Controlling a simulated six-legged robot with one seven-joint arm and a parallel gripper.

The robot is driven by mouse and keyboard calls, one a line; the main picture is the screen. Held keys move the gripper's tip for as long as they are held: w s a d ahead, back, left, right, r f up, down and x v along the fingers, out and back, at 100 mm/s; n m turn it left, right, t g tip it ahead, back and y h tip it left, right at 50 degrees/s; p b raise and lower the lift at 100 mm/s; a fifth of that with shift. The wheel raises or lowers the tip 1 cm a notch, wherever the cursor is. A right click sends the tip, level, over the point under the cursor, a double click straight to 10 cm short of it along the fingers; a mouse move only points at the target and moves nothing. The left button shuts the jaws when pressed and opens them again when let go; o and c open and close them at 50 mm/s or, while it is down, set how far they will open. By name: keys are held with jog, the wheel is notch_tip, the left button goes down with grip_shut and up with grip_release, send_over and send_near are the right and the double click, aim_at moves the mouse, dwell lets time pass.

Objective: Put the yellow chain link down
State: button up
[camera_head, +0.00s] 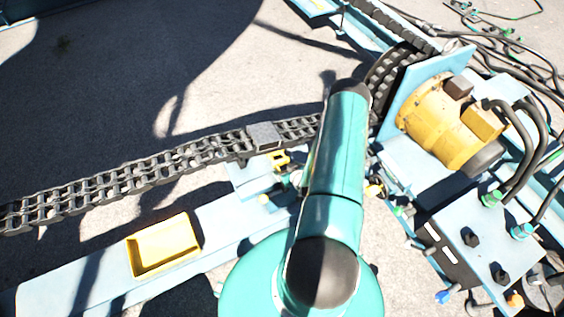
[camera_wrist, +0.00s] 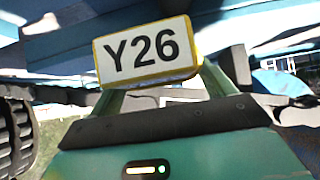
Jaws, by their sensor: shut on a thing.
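In the wrist view my gripper (camera_wrist: 158,80) is shut on the yellow chain link (camera_wrist: 148,52), a yellow-edged block with a white face marked "Y26". The link sits tilted between the two green fingers. In the head view my green arm covers most of the gripper. A small yellow piece (camera_head: 280,159) shows left of the arm, just below the dark chain (camera_head: 130,179); I cannot tell for sure whether it is the held link.
A shallow yellow tray (camera_head: 164,246) lies on the light-blue beam (camera_head: 60,285) at lower left. A grey block (camera_head: 263,136) sits on the chain. A yellow motor (camera_head: 447,122) and a hose-fitted box (camera_head: 480,245) stand at right. Open concrete lies at upper left.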

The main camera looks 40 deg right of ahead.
aim_at(281, 162)
jog(key=w, duration=0.2)
jog(key=w+d, duration=0.1)
jog(key=w, duration=0.1)
jog(key=shift+w+d, duration=0.1)
jog(key=shift+w, duration=0.15)
jog(key=shift+s, duration=0.1)
jog(key=shift+f, duration=0.1)
jog(key=o, duration=1.3)
jog(key=shift+f, duration=0.1)
